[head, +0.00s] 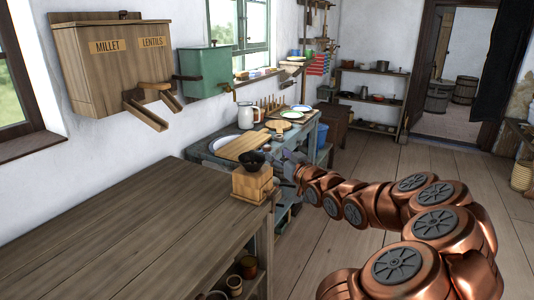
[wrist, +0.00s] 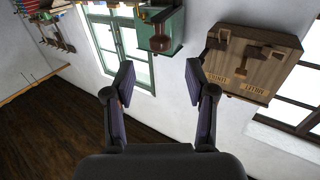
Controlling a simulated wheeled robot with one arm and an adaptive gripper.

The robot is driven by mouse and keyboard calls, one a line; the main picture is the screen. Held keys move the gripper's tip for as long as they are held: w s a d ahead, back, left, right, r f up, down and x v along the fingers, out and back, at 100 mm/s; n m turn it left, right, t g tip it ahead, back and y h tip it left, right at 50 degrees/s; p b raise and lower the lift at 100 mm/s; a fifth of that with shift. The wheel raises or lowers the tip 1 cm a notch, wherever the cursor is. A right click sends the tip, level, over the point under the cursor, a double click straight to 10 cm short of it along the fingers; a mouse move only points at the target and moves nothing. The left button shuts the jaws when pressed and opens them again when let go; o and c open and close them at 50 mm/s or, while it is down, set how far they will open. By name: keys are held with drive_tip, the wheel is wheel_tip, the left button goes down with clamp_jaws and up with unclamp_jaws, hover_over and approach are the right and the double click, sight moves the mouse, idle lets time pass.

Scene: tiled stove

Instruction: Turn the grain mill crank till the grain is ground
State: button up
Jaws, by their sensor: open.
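The grain mill (head: 252,183) looks like a small light wooden box with a black bowl-shaped hopper (head: 252,161) on top. It stands at the far right corner of the wooden counter. I cannot make out its crank or any grain. In the head view my copper arm reaches in from the right, and its end is just right of the mill, small and partly hidden. In the wrist view my gripper (wrist: 160,82) is open, with nothing between its two fingers. The mill does not show in the wrist view.
A millet and lentils box (head: 110,70) and a green box (head: 207,70) hang on the wall; the wrist view shows both upside down. Behind the mill, a washstand (head: 215,155) holds boards, plates and a white jug (head: 249,115).

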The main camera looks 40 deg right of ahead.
sight(269, 149)
drive_tip(key=shift+w+d+r, duration=0.1)
drive_tip(key=shift+w+d, duration=0.05)
drive_tip(key=shift+w, duration=0.25)
drive_tip(key=shift+p+x, duration=0.65)
drive_tip(key=shift+x, duration=2.75)
drive_tip(key=shift+c, duration=0.3)
clamp_jaws()
